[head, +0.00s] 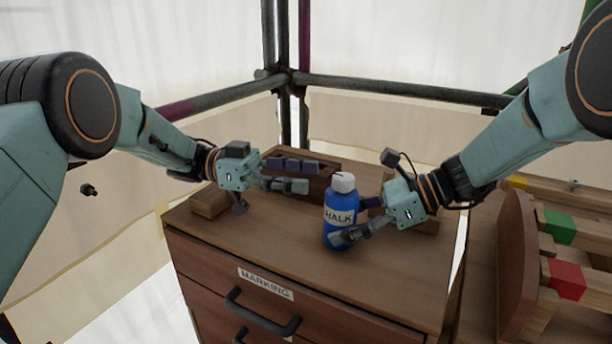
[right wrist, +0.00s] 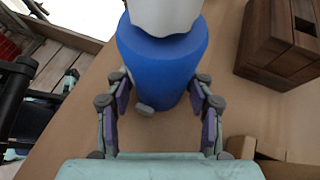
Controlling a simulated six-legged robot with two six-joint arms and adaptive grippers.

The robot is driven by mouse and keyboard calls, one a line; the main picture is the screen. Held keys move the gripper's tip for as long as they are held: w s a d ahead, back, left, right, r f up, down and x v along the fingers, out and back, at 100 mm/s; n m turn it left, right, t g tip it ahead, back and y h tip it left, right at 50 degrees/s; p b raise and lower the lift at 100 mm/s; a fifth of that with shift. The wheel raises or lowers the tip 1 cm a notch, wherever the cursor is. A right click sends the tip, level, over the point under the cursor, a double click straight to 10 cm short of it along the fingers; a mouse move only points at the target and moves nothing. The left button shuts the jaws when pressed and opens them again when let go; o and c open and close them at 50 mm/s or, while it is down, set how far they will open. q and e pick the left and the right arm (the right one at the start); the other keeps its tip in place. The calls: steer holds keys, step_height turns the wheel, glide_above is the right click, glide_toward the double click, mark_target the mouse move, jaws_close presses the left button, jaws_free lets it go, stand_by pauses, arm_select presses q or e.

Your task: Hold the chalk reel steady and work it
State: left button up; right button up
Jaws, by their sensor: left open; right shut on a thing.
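A blue bottle (head: 340,215) with a white cap and a label reading CHALK stands upright on the wooden cabinet top (head: 270,235). My right gripper (head: 345,222) is shut on this bottle low on its body. In the right wrist view the blue bottle (right wrist: 165,65) sits between its two fingers. My left gripper (head: 300,182) is open and empty, left of the bottle and a little behind it, apart from it. I cannot make out a chalk reel in either view.
A wooden box (head: 315,185) with dark blocks is behind the left gripper, partly hidden. A wooden block (head: 209,202) lies at the left edge. The drawer front has a MARKING label (head: 266,284). A wooden rack (head: 560,240) with coloured bands stands right. The front top is clear.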

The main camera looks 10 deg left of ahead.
steer(key=o, duration=0.9)
steer(key=shift+o, duration=0.2)
steer(key=v, duration=1.2)
